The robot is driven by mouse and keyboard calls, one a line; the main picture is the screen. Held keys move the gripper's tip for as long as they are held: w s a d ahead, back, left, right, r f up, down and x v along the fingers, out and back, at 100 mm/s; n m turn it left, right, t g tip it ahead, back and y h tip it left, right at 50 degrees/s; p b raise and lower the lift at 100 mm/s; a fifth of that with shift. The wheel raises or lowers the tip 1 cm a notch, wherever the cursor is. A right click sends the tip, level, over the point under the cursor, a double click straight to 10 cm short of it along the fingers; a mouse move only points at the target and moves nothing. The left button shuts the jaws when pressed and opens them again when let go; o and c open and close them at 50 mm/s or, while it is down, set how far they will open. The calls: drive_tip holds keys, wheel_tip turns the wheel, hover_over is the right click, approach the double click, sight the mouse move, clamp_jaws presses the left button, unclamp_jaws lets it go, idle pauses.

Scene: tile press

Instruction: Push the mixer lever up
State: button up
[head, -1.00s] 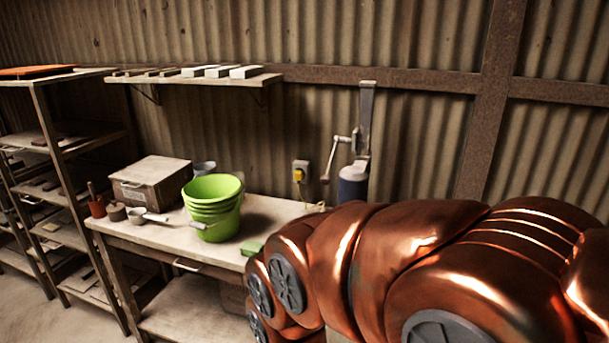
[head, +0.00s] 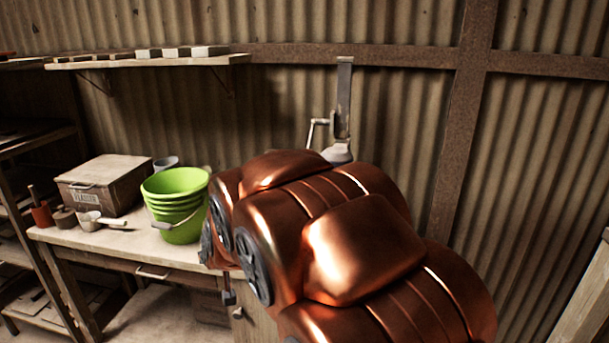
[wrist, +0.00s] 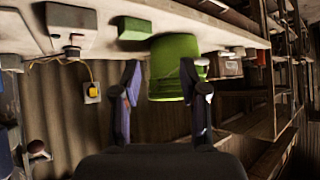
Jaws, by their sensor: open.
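The mixer (head: 343,100) is a grey upright column on the corrugated wall. Its lever (head: 313,130) is a thin cranked bar on the left side of the column, and my arm hides the mixer's lower part in the head view. In the wrist view, which is upside down, a red-brown knob (wrist: 38,148) at the far left appears to be the lever's end. My gripper (wrist: 160,66) is open and empty, its two dark fingers apart, with the green bucket behind them. The lever is off to the left, not between the fingers. The gripper is hidden in the head view.
The workbench (head: 125,240) carries a lidded box (head: 105,183), green buckets (head: 177,205) and a scoop (head: 90,220). A wall shelf (head: 150,63) with blocks hangs above. A yellow switch (wrist: 92,91) and a green block (wrist: 134,28) show in the wrist view.

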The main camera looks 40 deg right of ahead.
drive_tip(key=w+d+m+t+h+b, duration=0.2)
drive_tip(key=w+d+t+h+b, duration=0.1)
drive_tip(key=w+d, duration=0.5)
drive_tip(key=m+t+h+b, duration=0.4)
drive_tip(key=h+b, duration=0.5)
drive_tip(key=h, duration=0.8)
approach(309, 142)
drive_tip(key=shift+a+r+m+g+y+p, duration=0.15)
drive_tip(key=shift+r+m+g, duration=0.1)
drive_tip(key=shift+r, duration=0.7)
drive_tip(key=shift+r+m+g+y+p, duration=0.15)
drive_tip(key=shift+r+m+g, duration=0.1)
drive_tip(key=shift+r, duration=0.65)
drive_tip(key=shift+s, duration=0.1)
clamp_jaws()
